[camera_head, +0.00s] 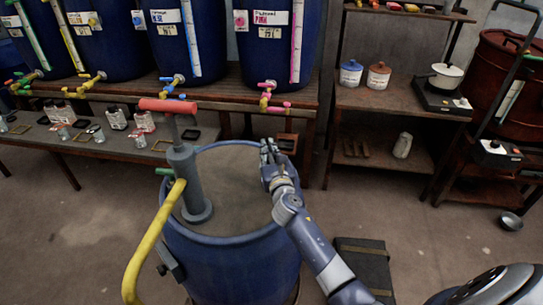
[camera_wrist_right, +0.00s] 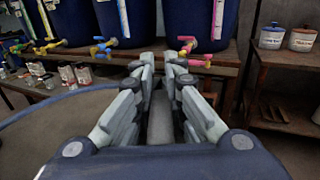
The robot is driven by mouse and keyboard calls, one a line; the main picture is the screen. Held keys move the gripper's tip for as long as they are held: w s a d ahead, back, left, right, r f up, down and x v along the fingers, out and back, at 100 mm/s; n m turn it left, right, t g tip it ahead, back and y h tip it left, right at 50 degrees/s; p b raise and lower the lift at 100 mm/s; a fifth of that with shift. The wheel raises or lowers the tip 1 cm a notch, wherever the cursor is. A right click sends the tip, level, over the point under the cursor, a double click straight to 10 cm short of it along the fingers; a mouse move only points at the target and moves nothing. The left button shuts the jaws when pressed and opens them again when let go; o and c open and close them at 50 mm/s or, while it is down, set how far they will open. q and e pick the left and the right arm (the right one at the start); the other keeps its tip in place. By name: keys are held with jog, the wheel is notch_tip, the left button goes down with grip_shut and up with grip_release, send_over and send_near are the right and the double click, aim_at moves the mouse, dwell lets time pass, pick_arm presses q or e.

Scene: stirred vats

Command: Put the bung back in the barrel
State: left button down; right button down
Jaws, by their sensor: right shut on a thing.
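The blue barrel (camera_head: 235,268) stands in front of me with a grey top. A grey hand pump (camera_head: 186,175) with a red handle stands upright on the left part of that top. My right gripper (camera_head: 268,148) is over the barrel's right far rim. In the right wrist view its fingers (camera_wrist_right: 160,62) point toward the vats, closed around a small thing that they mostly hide. It is probably the bung, but I cannot make out its shape. I see no loose bung elsewhere, and the bung hole is not clear. My left gripper is out of view.
A yellow hose (camera_head: 150,245) runs from the pump down the left. Behind the barrel, blue vats with coloured taps stand on a rack (camera_head: 225,103), with jars on a low bench. A shelf (camera_head: 400,98) with two pots and a hotplate stands right.

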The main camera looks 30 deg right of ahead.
aim_at(272, 159)
jog(key=shift+s+d, duration=0.3)
jog(key=shift+f, duration=0.2)
notch_tip(272, 159, down, 3)
jog(key=shift+f+b, duration=0.15)
jog(key=shift+b, duration=1)
jog(key=c, duration=1.6)
grip_release()
jog(key=v, duration=1.2)
